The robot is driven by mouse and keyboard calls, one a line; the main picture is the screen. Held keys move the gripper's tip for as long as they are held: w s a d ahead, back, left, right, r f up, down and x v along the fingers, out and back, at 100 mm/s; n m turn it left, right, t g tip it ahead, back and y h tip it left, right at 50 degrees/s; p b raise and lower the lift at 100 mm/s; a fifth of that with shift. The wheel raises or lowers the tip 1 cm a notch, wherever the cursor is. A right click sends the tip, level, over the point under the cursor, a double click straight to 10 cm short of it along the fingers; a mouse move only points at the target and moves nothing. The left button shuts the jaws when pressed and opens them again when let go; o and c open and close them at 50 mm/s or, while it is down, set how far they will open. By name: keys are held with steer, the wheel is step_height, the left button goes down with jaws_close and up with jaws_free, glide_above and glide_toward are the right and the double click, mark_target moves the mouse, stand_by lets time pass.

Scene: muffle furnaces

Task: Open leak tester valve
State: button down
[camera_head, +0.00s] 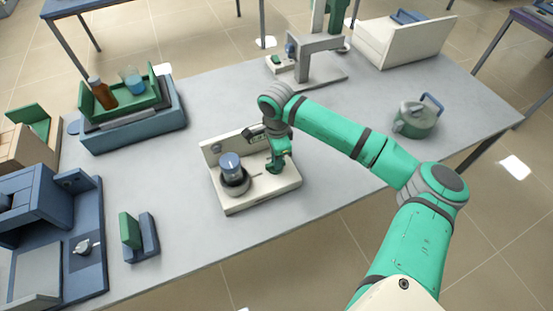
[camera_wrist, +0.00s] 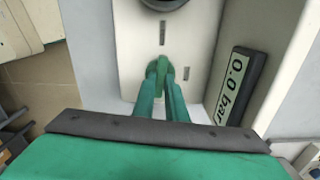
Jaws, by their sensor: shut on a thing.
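The leak tester (camera_head: 232,203) is a cream-white unit with a flat base and a raised back panel, near the middle of the table. It also fills much of the wrist view (camera_wrist: 205,30). Its display (camera_wrist: 237,85) reads 0.0 bar. My gripper (camera_head: 275,168) reaches down over the right part of the base. In the wrist view my gripper (camera_wrist: 164,72) is shut on the small green valve handle (camera_wrist: 162,64), which the fingertips mostly hide. Two short dark marks lie on the base, one ahead of the handle and one to its right.
A jar with a blue lid (camera_head: 230,163) stands in a dark round holder on the tester's left. A blue box with a green tray of bottles (camera_head: 130,112) is at left. Bare table (camera_head: 180,190) lies left of the tester.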

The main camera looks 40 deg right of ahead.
steer(key=m, duration=0.4)
steer(key=shift+r, duration=0.1)
steer(key=m, duration=0.4)
steer(key=shift+s+m, duration=0.1)
steer(key=shift+m, duration=0.3)
steer(key=m, duration=0.4)
steer(key=shift+a+m, duration=0.15)
steer(key=shift+m, duration=1.85)
steer(key=c, duration=1.8)
jaws_free()
step_height(320, 180, up, 11)
